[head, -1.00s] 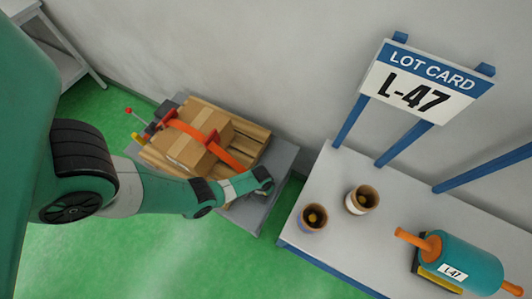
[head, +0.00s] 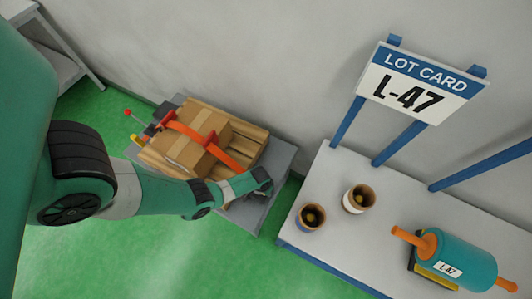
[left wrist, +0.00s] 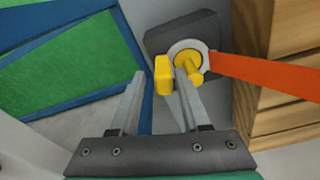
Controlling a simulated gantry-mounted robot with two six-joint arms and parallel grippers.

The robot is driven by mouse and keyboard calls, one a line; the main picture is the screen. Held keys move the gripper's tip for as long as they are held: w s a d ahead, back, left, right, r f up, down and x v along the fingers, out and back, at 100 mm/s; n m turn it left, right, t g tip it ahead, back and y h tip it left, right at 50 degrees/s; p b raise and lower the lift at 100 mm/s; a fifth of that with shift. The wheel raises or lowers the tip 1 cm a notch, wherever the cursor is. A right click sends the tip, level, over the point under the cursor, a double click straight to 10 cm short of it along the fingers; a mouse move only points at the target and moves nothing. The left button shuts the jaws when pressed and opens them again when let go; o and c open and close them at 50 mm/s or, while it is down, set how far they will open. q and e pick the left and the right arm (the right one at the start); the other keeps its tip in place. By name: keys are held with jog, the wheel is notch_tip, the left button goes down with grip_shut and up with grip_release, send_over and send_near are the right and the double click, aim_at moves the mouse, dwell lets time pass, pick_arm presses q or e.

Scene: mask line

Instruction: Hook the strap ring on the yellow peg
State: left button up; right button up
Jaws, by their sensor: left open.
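In the left wrist view the yellow peg (left wrist: 190,72) stands out from a dark grey plate (left wrist: 165,38). The pale strap ring (left wrist: 204,54) appears to sit around the peg's shaft, with yellow showing through and in front of it. The orange strap (left wrist: 265,77) runs right from the ring; in the head view it crosses the boxes (head: 185,131). My left gripper (left wrist: 159,72) is open, its fingers apart close to the peg and its yellow end block; the right finger overlaps the peg. In the head view my arm hides its fingers. My right gripper is not in view.
Cardboard boxes (head: 181,152) lie on a wooden pallet (head: 252,143) on a grey stand (head: 284,158). A ratchet with a red-knobbed lever (head: 127,112) is at its left. The bench (head: 330,235) at right holds two cups, a teal roller (head: 465,258) and a lot card (head: 415,85).

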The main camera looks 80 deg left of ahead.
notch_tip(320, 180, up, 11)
jog(key=p, duration=0.9)
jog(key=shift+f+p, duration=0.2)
jog(key=shift+p, duration=0.1)
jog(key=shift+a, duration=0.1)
